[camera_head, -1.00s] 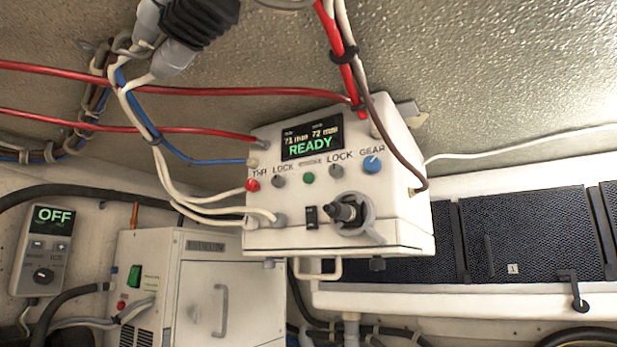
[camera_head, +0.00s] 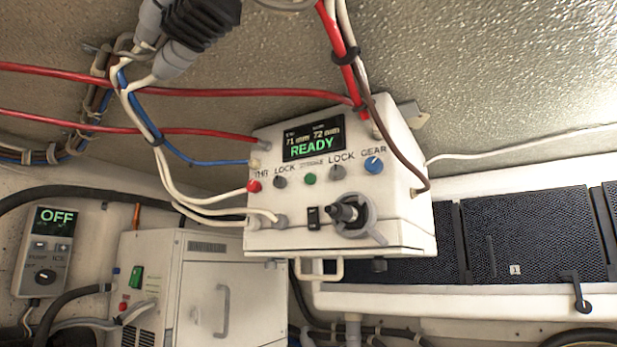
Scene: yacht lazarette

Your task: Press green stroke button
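The green stroke button (camera_head: 310,179) is a small round button on the front panel of a white control box (camera_head: 405,240). It sits between two grey lock knobs, the left one (camera_head: 280,182) and the right one (camera_head: 338,172). A red knob (camera_head: 254,186) is at the far left of the row and a blue gear knob (camera_head: 373,165) at the right. The display (camera_head: 313,143) above reads "READY" with "71 mm" and "72 mm". Nothing covers the button. My gripper is not in view.
Red cables (camera_head: 190,92) and white cables (camera_head: 160,185) run to the box's left side. A black joystick-like knob (camera_head: 345,212) and a black switch (camera_head: 313,217) sit below the button row. A white cabinet (camera_head: 250,300) and an "OFF" panel (camera_head: 43,250) stand lower left.

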